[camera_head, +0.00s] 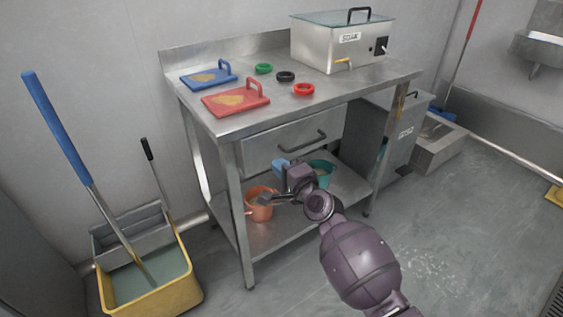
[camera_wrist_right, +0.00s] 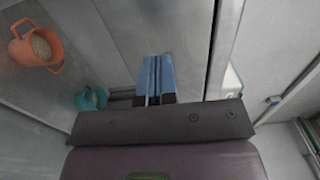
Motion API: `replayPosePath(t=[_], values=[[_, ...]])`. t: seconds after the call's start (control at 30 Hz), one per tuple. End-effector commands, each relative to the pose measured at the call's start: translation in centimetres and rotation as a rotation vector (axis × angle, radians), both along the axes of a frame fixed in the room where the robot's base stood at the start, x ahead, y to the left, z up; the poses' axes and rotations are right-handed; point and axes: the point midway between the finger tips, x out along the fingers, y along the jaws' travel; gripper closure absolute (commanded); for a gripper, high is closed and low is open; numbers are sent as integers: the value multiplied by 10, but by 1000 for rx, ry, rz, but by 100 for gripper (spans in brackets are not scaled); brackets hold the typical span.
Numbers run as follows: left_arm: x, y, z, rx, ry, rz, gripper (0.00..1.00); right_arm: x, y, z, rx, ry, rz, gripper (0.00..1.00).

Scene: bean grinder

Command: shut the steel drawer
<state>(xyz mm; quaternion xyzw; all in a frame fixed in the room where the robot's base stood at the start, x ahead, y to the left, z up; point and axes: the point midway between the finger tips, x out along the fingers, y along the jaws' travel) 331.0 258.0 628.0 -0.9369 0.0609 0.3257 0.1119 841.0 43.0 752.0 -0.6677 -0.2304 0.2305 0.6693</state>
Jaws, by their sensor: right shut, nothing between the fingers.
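The steel drawer (camera_head: 265,143) sits under the steel table top, with a dark bar handle (camera_head: 303,142) on its front. Its front looks about flush with the table frame, though I cannot tell if a small gap is left. My right gripper (camera_head: 280,165) is below the drawer front, left of and lower than the handle, apart from the handle. Its blue fingers are shut together and empty, as the right wrist view (camera_wrist_right: 157,66) also shows. My left gripper is not in view.
An orange bucket (camera_head: 258,208) and a teal bucket (camera_head: 323,170) stand on the lower shelf near my right gripper. A yellow mop bucket (camera_head: 160,294) stands at left. The table top holds a steel box (camera_head: 325,54), red board (camera_head: 235,100) and blue board (camera_head: 208,77).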

Motion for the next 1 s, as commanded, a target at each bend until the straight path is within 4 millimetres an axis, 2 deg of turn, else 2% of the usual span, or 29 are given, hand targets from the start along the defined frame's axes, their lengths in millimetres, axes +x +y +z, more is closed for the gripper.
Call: replayPosePath(t=[0.1,0.5,0.87,1.0], values=[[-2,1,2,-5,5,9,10,-15,-13,6,-1,-6,-1,100],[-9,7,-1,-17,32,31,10,-60,-49,2,-1,-2,-1,100],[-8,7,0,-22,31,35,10,-72,-57,-1,-3,0,-1,100],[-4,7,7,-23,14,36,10,-83,-66,-2,-48,-15,-13,100]])
